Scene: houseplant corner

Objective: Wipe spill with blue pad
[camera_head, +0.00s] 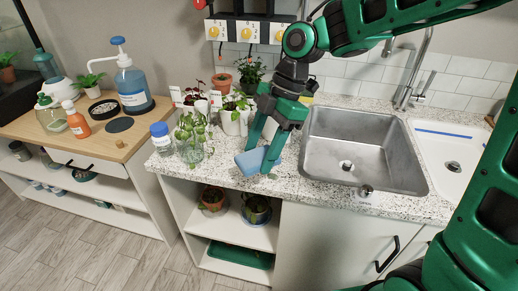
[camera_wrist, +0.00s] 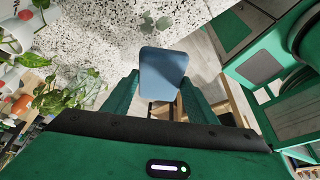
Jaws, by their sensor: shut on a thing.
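A blue pad (camera_head: 249,162) is held in my gripper (camera_head: 262,156), over the front part of the speckled counter (camera_head: 222,170), left of the sink. In the wrist view the pad (camera_wrist: 163,72) sits between the two green fingers, with the fingers (camera_wrist: 160,98) on either side of it. My gripper is shut on the pad. The pad is tilted in the head view; I cannot tell whether it touches the counter.
Glass jars with cuttings (camera_head: 190,148) and a blue-capped jar (camera_head: 161,138) stand left of the pad. Potted plants (camera_head: 236,112) stand behind it. The metal sink (camera_head: 365,150) is to the right. A lower wooden-topped bench (camera_head: 70,137) with bottles is at left.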

